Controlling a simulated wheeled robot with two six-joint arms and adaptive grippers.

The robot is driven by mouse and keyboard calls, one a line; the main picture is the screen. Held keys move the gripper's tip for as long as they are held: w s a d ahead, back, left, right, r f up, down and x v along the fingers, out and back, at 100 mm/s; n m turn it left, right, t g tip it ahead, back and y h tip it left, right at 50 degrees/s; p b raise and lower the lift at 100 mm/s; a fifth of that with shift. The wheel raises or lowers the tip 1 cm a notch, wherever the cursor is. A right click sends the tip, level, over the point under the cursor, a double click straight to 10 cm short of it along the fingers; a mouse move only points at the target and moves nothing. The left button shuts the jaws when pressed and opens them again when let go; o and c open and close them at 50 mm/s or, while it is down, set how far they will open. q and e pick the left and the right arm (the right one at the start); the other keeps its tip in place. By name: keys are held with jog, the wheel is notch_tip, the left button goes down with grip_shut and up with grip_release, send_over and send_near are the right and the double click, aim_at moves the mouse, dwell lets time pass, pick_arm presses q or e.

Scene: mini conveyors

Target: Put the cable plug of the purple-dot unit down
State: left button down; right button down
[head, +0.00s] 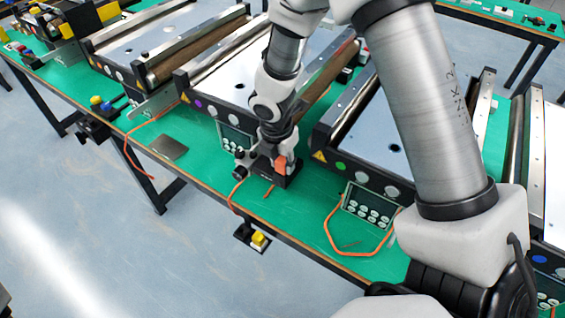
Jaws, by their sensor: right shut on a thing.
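The purple-dot unit (222,88) is a mini conveyor with a steel top, and its purple dot (198,103) is on the dark front face. My right gripper (277,172) is low over the green bench, in front of that unit's right end. It is shut on an orange cable plug (281,163), which the fingers partly hide. An orange cable (236,192) runs near the gripper to the bench's front edge. Whether the plug touches the bench is not clear. My left gripper is not in view.
The green-dot unit (375,135) stands to the right, with a button panel (369,205) and a looped orange cable (330,236) in front. A dark flat plate (168,147) lies to the left. A yellow-topped switch box (257,238) hangs at the bench edge.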

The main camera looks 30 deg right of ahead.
jog(key=c, duration=0.9)
grip_release()
jog(key=shift+s, duration=0.1)
jog(key=shift+o, duration=0.2)
jog(key=shift+r, duration=0.1)
notch_tip(320, 180, up, 12)
jog(key=a+p, duration=0.1)
jog(key=shift+s+a, duration=0.25)
jog(key=shift+a, duration=0.1)
